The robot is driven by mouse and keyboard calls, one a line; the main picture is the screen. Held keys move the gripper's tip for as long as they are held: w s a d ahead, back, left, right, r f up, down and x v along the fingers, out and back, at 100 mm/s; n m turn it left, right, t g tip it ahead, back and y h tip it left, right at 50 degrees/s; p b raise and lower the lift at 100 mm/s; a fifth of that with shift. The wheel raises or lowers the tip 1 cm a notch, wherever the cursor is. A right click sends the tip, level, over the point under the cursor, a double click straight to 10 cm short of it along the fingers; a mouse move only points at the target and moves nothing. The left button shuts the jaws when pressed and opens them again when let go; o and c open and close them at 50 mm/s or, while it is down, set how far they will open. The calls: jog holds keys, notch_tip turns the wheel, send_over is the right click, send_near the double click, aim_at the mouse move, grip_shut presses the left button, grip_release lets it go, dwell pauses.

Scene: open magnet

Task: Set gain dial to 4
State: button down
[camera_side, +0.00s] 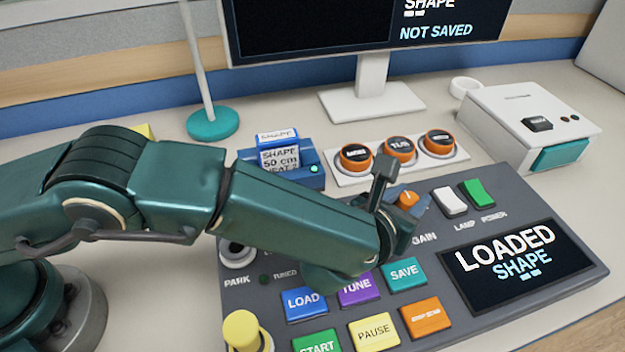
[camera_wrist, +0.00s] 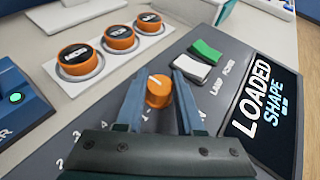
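The gain dial is an orange knob (camera_side: 407,198) on the dark control panel (camera_side: 375,205), right of the middle in the side view. It also shows in the centre of the wrist view (camera_wrist: 158,93), with a white pointer mark towards its upper left. My gripper (camera_wrist: 160,88) has one finger on each side of the knob, very close to it. I cannot tell whether the fingers touch it. Some scale numbers show at the left of the dial in the wrist view; others are hidden behind my fingers. I cannot read the dial's setting.
White lamp (camera_side: 449,202) and green power (camera_side: 477,193) switches stand right of the dial. The panel screen (camera_side: 515,262) reads LOADED SHAPE. Coloured buttons, such as teal SAVE (camera_side: 404,274), lie in front. Orange-rimmed knobs (camera_side: 399,149) stand behind. The monitor (camera_side: 440,30) shows NOT SAVED.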

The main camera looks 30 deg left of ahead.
aim_at(409, 198)
jog(key=shift+m+g+h, duration=0.4)
jog(key=shift+m+h, duration=0.9)
jog(key=shift+h, duration=0.3)
jog(key=c, duration=0.5)
grip_release()
jog(key=shift+c, duration=0.2)
jog(key=shift+s, duration=0.1)
jog(key=shift+v, duration=2.1)
jog(key=shift+s+a+r, duration=0.15)
jog(key=shift+s+r, duration=0.05)
jog(key=shift+s, duration=0.1)
